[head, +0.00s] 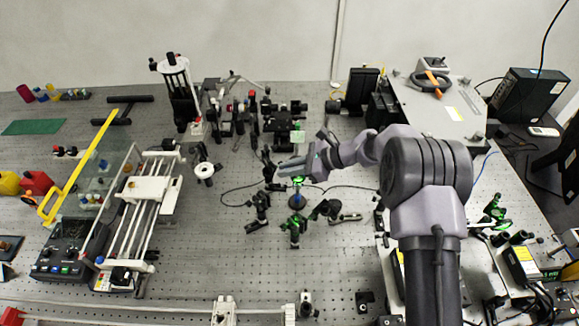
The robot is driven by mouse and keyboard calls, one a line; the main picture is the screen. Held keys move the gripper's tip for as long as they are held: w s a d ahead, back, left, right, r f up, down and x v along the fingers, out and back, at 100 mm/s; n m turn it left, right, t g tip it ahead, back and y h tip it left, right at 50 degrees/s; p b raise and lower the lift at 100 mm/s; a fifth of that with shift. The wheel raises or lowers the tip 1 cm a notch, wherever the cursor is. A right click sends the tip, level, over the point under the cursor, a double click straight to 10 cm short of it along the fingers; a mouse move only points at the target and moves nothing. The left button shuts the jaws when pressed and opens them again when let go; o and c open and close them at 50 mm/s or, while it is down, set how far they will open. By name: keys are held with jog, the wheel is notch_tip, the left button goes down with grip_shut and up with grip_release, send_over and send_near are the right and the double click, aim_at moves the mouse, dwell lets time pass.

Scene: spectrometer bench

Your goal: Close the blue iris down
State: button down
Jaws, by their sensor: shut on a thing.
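The blue iris (297,201) is a small dark blue round part on a post, near the middle of the bench in the head view. Green-lit parts show just above and below it. My gripper (292,169) reaches in from the right and points left, right at the top of the iris assembly. Its jaws are shut on a small part there, which I take to be part of the blue iris. The fingers hide the gripped part, and the iris lever and opening are too small to make out.
Black optic mounts (260,200) and a green-lit mount (294,230) stand close around the iris. A dark cable (235,194) loops to its left. A white-railed stage (140,210) stands at left. The front middle of the perforated bench (215,265) is mostly clear.

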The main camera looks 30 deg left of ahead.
jog(key=shift+a, duration=0.1)
jog(key=c, duration=1.5)
grip_release()
jog(key=shift+o, duration=0.2)
jog(key=p+v, duration=0.1)
jog(key=v, duration=1.6)
jog(key=shift+r, duration=0.4)
